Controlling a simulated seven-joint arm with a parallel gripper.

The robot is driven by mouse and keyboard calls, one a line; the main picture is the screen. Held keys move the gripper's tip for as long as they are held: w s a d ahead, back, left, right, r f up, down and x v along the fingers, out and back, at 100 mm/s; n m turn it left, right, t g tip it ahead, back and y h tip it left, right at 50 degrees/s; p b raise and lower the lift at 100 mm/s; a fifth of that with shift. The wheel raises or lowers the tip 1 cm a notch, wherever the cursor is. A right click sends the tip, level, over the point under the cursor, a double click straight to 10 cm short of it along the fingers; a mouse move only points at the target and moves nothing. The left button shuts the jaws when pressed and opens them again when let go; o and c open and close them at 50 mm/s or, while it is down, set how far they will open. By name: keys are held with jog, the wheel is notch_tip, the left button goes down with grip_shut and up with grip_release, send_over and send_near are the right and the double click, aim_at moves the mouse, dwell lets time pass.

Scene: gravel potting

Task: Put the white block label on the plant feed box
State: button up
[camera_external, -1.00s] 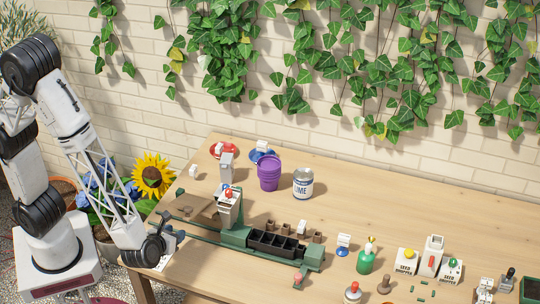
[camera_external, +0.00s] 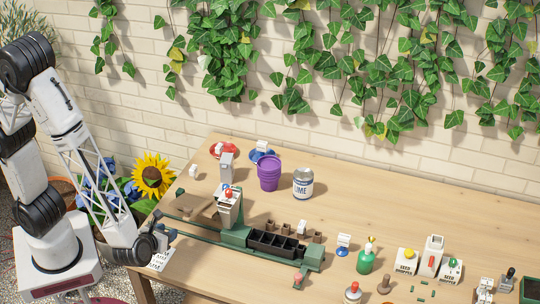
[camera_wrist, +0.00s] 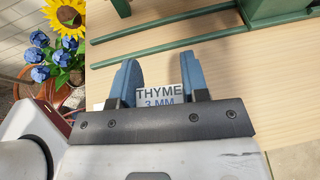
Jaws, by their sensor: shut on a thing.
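My gripper (camera_wrist: 161,82) is low over the front left corner of the table; it also shows in the external view (camera_external: 166,238). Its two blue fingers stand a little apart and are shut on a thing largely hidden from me. A pale face with the words "THYME 3 MM" (camera_wrist: 160,97) shows between the fingers; I cannot tell whether it is the held thing or a card beneath. Several white boxes stand at the right, among them a tall white box with a red mark (camera_external: 434,246). I cannot read which is the plant feed box.
A green-railed scale with a hopper (camera_external: 229,210) and black tray (camera_external: 273,244) stands right of my gripper. The table's back right is clear.

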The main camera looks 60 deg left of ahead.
jog(key=shift+r, duration=0.1)
notch_tip(320, 180, up, 14)
jog(key=r, duration=0.1)
jog(key=w+a+n+y, duration=0.1)
jog(key=w+a, duration=0.7)
jog(key=a, duration=0.6)
jog(key=w+a, duration=0.8)
jog(key=a, duration=0.5)
jog(key=shift+g, duration=0.4)
notch_tip(320, 180, down, 5)
jog(key=w, duration=0.5)
jog(key=w+f, duration=0.1)
jog(key=w, duration=1)
jog(key=shift+a+f, duration=0.2)
jog(key=shift+a, duration=0.05)
jog(key=shift+f, duration=0.1)
